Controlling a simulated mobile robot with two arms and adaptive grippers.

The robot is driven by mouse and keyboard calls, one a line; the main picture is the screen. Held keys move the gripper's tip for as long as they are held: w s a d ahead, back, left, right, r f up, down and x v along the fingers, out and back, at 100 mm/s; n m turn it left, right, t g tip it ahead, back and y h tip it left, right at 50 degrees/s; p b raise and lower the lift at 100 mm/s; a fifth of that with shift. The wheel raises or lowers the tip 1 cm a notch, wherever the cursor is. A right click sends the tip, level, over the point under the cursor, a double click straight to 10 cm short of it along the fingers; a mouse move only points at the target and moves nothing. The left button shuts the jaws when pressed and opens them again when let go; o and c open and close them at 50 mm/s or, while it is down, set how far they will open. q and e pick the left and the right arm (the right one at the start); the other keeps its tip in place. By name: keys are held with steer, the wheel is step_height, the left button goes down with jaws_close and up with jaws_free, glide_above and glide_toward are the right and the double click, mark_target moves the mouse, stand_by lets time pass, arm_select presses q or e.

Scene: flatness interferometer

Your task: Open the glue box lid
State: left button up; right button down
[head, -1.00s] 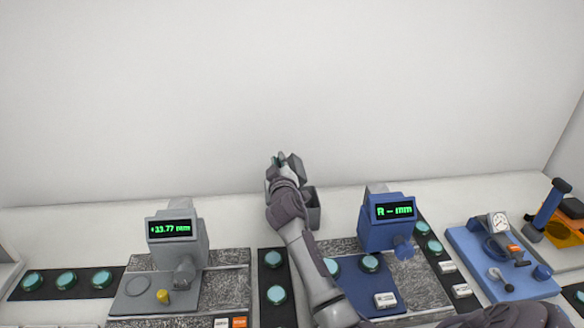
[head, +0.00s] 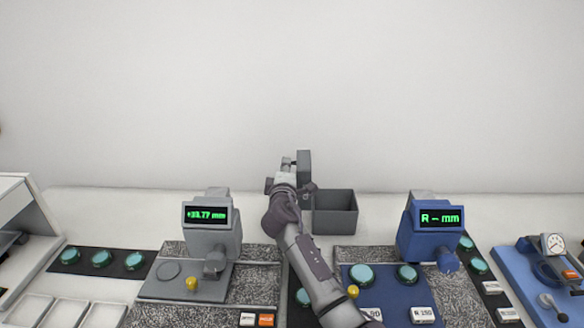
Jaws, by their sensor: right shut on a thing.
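The grey glue box (head: 336,222) stands at the back of the bench, in the middle. Its top is open and its inside shows. A grey slab, the lid (head: 305,166), stands upright above the box's left edge. My right gripper (head: 290,170) is at the left side of the lid and shut on it. My own wrist and arm hide much of the grip and the box's left side. My left gripper is not in view.
A grey gauge (head: 207,242) stands left of my right arm. A blue gauge (head: 430,238) stands right of the box. Round teal parts (head: 361,275) lie in front. A blue tray (head: 540,285) with a dial is at far right.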

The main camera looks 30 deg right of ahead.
steer(key=shift+w+a+f+n, duration=0.1)
steer(key=shift+a+f+n, duration=0.15)
steer(key=shift+f+n, duration=0.05)
steer(key=c, duration=1.2)
jaws_free()
steer(key=v, duration=1.2)
